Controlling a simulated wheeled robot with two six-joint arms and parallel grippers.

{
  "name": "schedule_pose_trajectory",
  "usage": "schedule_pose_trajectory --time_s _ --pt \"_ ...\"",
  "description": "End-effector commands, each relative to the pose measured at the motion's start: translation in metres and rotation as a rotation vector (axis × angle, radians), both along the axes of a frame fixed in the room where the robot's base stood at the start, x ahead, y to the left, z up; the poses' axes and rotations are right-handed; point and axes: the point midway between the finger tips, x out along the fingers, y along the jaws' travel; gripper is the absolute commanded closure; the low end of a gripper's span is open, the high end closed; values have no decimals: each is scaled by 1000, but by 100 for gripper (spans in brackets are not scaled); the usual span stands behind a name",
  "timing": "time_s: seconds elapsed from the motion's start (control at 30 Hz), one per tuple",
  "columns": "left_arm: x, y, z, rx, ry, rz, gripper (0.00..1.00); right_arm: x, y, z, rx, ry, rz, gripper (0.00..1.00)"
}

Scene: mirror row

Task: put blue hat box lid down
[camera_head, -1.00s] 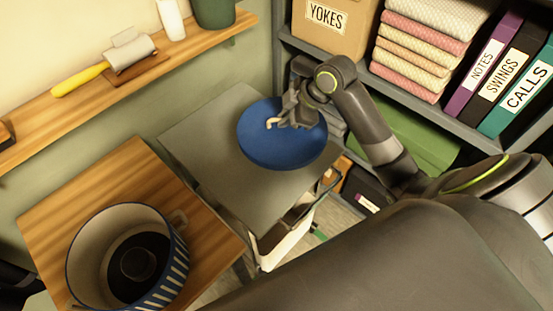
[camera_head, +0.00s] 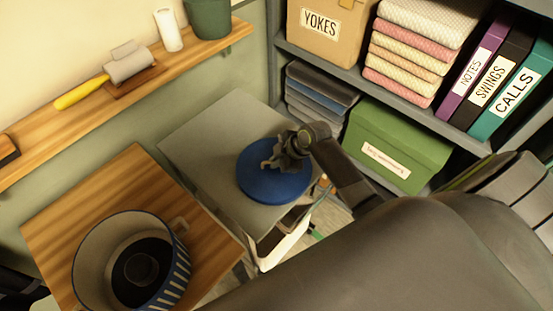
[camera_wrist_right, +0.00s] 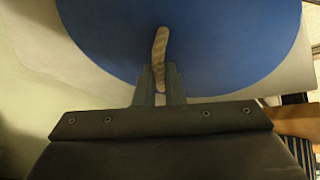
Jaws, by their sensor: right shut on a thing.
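The blue hat box lid (camera_head: 262,187) is over the grey table top (camera_head: 205,140), near its right front corner. I cannot tell for sure whether it touches the surface. My right gripper (camera_head: 277,162) is above the lid, shut on its pale handle. In the right wrist view the handle (camera_wrist_right: 160,55) stands between the two fingers (camera_wrist_right: 160,88), with the blue lid (camera_wrist_right: 215,40) filling the top. The striped hat box (camera_head: 172,282) stands open on the wooden table (camera_head: 75,215), with a dark round thing inside. My left gripper is not in view.
A wall shelf (camera_head: 190,50) with a yellow-handled roller (camera_head: 85,93) runs along the left. Behind at right are shelves with a YOKES box (camera_head: 318,25), folded cloths (camera_head: 405,65), binders (camera_head: 515,90) and a green box (camera_head: 395,150). Bare grey top lies left of the lid.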

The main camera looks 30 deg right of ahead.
Motion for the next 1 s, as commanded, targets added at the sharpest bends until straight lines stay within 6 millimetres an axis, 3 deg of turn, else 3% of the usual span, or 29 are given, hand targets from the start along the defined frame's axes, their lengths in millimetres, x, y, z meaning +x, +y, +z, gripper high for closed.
schedule_pose_trajectory --time_s 0.4,0.43,0.57,1.0 --pt "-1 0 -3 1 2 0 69 0 0 -7 0 0 0 100" --pt "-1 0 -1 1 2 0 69 0 0 -5 0 0 0 87" --pt "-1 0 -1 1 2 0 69 0 0 -5 0 0 0 70" --pt "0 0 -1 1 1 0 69 -2 -2 3 0 -3 0 69"
